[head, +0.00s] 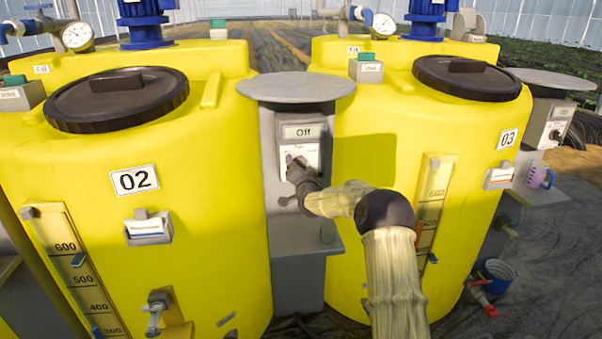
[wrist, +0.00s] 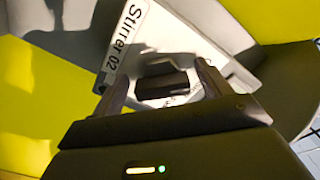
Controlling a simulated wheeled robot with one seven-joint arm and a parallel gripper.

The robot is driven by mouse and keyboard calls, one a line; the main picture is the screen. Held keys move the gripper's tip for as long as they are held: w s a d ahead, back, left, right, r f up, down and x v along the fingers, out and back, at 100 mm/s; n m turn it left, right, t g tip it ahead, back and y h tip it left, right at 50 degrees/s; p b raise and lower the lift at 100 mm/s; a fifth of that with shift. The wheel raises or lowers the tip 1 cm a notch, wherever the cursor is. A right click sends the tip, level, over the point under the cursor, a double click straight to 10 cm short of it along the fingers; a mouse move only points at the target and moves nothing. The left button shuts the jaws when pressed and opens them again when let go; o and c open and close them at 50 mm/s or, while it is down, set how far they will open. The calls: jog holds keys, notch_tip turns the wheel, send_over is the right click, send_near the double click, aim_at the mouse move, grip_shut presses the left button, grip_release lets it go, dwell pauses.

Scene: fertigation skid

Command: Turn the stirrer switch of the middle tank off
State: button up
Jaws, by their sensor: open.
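The grey control box (head: 291,234) stands between yellow tank 02 (head: 200,220) and yellow tank 03 (head: 385,150). Its small display (head: 302,131) reads "Off". In the wrist view its white plate (wrist: 150,35) carries the label "Stirrer 02". A dark switch knob (wrist: 167,82) shows on that plate. My gripper (wrist: 166,90) is open, with one finger on each side of the knob. I cannot tell whether the fingers touch it. In the head view my gripper (head: 297,182) is at the box's front and hides part of the plate.
A grey round cover (head: 296,87) overhangs the box. Dark lids (head: 118,97) top the tanks. Tank 02 has a valve (head: 157,311) low on its front. Another control box (head: 546,122) stands right of tank 03, with a purple cup (head: 540,176) nearby.

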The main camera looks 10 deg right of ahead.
jog(key=shift+s, duration=0.1)
jog(key=s+b, duration=0.1)
jog(key=s, duration=1.6)
jog(key=shift+b, duration=0.35)
jog(key=shift+s, duration=0.15)
jog(key=s+f+n+g, duration=0.3)
jog(key=s+f+g, duration=0.15)
jog(key=s, duration=0.65)
jog(key=s+f+n+g, duration=0.3)
jog(key=s+g, duration=0.3)
jog(key=s, duration=0.5)
jog(key=s+f+n+g, duration=0.3)
jog(key=s+g, duration=0.2)
jog(key=s, duration=0.7)
jog(key=w+p+v, duration=0.2)
jog(key=p+v, duration=0.7)
jog(key=w+r+p+v, duration=0.1)
jog(key=w+p+v, duration=0.1)
jog(key=p+v, duration=0.7)
jog(key=shift+s+p, duration=0.25)
jog(key=shift+p, duration=0.15)
